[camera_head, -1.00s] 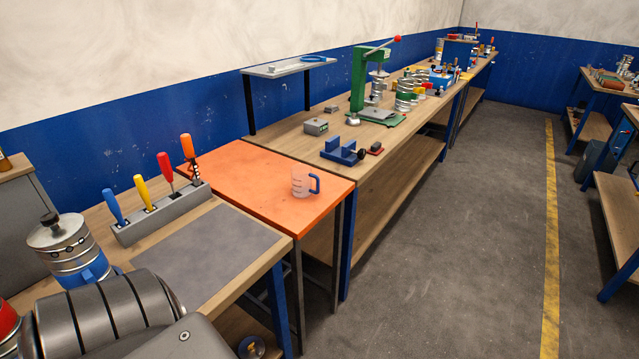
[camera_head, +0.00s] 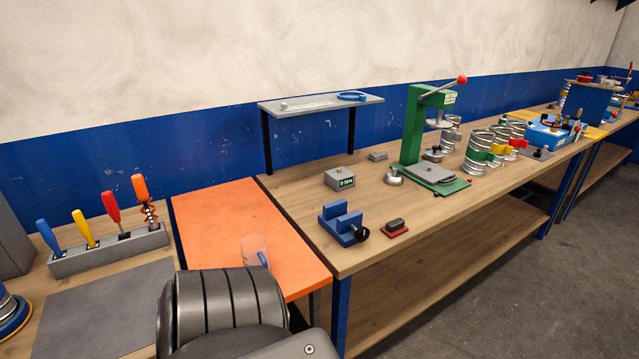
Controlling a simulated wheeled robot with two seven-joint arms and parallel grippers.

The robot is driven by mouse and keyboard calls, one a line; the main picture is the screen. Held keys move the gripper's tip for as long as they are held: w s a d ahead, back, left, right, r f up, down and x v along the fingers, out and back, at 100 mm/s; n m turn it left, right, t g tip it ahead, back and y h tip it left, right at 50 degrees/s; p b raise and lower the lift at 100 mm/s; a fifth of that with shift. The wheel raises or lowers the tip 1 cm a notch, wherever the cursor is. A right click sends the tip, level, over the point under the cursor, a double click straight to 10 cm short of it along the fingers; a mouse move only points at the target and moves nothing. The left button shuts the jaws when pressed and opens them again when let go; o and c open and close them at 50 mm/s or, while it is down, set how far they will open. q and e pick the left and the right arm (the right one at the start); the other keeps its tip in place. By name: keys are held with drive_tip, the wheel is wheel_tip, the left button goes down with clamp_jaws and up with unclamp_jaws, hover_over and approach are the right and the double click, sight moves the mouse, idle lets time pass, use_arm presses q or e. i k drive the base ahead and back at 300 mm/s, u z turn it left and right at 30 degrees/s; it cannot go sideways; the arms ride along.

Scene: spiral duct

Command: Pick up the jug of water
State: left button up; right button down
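The jug (camera_head: 254,247) is a small clear container with a blue handle, standing on the orange tabletop (camera_head: 225,207). Its lower part is hidden behind a dark ribbed part of my own arm at the bottom of the view. I cannot tell how much water is in it. Neither of my grippers shows in the head view.
A grey rack (camera_head: 110,249) with several coloured screwdrivers stands left of the orange table. A blue vise (camera_head: 343,224), a green press (camera_head: 427,140) and metal duct pieces (camera_head: 482,150) stand on the long wooden bench. A grey shelf (camera_head: 320,104) rises behind. Open floor lies at the lower right.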

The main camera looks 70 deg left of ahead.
sight(254, 249)
drive_tip(key=i, duration=1.6)
drive_tip(key=u, duration=2.6)
